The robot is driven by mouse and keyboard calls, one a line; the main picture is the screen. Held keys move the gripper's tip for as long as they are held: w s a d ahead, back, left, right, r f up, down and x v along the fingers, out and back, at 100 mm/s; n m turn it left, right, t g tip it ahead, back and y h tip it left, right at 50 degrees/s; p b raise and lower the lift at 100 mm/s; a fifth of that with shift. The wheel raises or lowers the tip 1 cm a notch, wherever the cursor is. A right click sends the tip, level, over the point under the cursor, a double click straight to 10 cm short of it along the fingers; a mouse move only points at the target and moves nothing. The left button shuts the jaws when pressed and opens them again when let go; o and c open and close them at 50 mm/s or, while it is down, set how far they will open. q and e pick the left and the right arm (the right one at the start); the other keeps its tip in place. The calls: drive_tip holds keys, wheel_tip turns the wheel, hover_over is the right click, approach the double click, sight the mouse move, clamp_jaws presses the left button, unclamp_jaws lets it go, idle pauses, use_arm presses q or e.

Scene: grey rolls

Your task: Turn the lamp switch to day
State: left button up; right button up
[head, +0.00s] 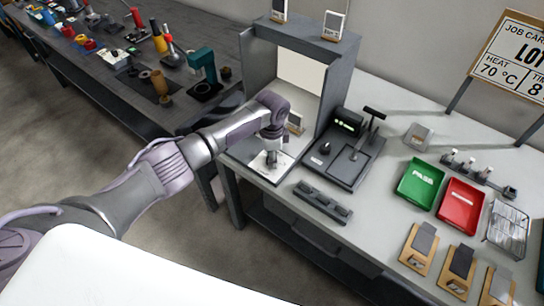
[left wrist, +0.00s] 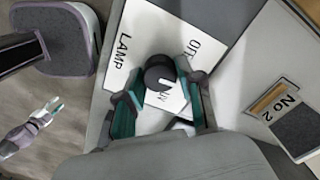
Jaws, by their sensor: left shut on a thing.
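The lamp switch is a round black knob (left wrist: 160,72) on a white plate (left wrist: 145,30) in the left wrist view. The plate reads LAMP, with another partly hidden word beside the knob and lettering below it. A white mark on the knob faces the lower lettering. No word DAY is readable. My left gripper (left wrist: 162,95) is shut on the knob, its teal fingers on either side. In the head view, my left gripper (head: 272,155) reaches down over the white plate (head: 262,166) in the grey booth, hiding the knob.
The grey booth (head: 258,55) has walls behind and beside the plate. A sample card labelled No 2 (left wrist: 285,115) stands near. A dark scale-like device (head: 345,160), a green PASS tray (head: 420,184) and a red tray (head: 461,206) are to the right.

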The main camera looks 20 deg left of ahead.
use_arm(q)
drive_tip(key=shift+m, duration=0.3)
drive_tip(key=o, duration=1.2)
drive_tip(key=shift+c, duration=0.2)
wheel_tip(320, 180, up, 12)
